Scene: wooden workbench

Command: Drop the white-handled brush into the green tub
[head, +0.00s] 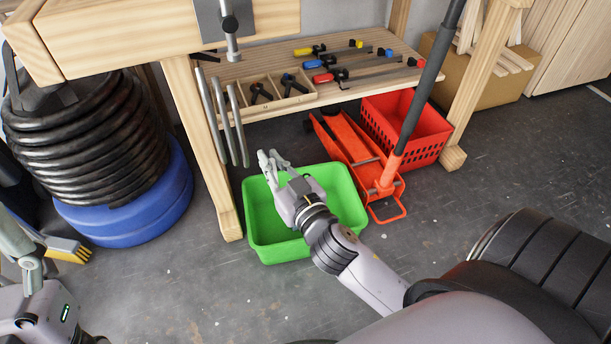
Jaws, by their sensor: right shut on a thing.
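The green tub (256,246) stands on the floor in front of the workbench's lower shelf. My right gripper (270,163) is above the tub, near its back left rim, with the forearm reaching in from the lower right. It is shut on the white-handled brush, which is mostly hidden by the hand and hard to tell apart from the pale fingers. The visible tub floor looks empty.
A red trolley jack (355,150) and a red crate (434,134) stand right of the tub. A workbench leg (205,150) is close on its left. A blue drum (130,215) and a yellow-bristled broom (68,250) are at left. Floor in front is clear.

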